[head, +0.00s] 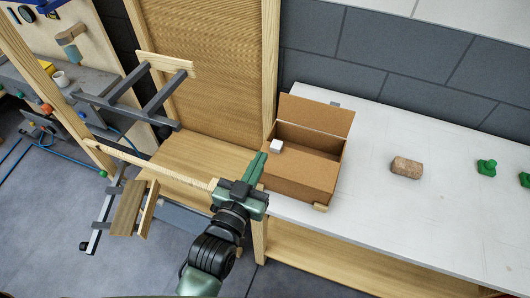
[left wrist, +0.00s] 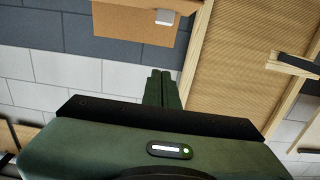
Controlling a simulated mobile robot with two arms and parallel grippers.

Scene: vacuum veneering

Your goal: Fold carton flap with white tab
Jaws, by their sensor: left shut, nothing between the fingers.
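The open brown carton (head: 300,182) stands on the white worktop, with a tall flap (head: 318,115) raised at its back. The white tab (head: 277,146) sits at the carton's left end, near the top edge. My left gripper (head: 257,166) is just left of the carton, its fingers shut and empty, pointing up beside the tab and apart from it. In the left wrist view the gripper's fingers (left wrist: 162,88) show shut, with brown cardboard of the carton (left wrist: 130,27) and the white tab (left wrist: 164,17) beyond them. My right gripper is not in view.
A small wooden block (head: 320,207) lies at the carton's front corner. A brown cork-like block (head: 406,167) and green pieces (head: 487,168) lie on the worktop (head: 400,225) to the right. A wooden frame post (head: 269,75) stands behind my left gripper. The worktop's front right is clear.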

